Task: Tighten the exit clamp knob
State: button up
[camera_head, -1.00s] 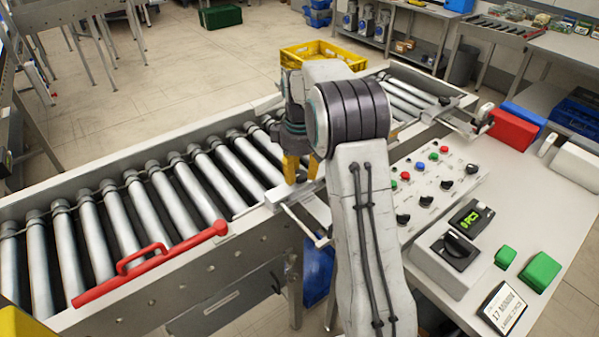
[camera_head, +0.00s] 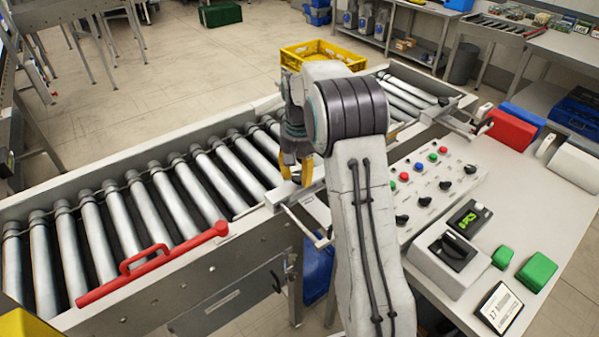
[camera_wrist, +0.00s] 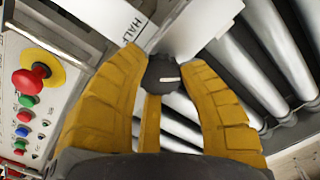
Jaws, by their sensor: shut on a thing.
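The clamp knob (camera_wrist: 163,75) is dark and faceted with a white mark line on its face. In the wrist view it sits between the yellow fingertips of my gripper (camera_wrist: 162,88), which are shut on it from both sides. In the head view my gripper (camera_head: 296,174) points down at the near rail of the roller conveyor (camera_head: 222,224), beside a pale metal bracket.
A red handle bar (camera_head: 150,262) lies along the conveyor's near edge at left. A control panel (camera_head: 412,205) with knobs and coloured buttons is to the right of my arm. A red emergency button (camera_wrist: 30,80) is left of the gripper in the wrist view. A yellow crate (camera_head: 318,53) stands behind.

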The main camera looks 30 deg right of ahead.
aim_at(299, 175)
jog(key=m, duration=0.4)
jog(key=shift+f, duration=0.15)
jog(key=shift+m, duration=2.2)
jog(key=shift+s, duration=0.1)
jog(key=o, duration=1.2)
notch_tip(299, 175, up, 12)
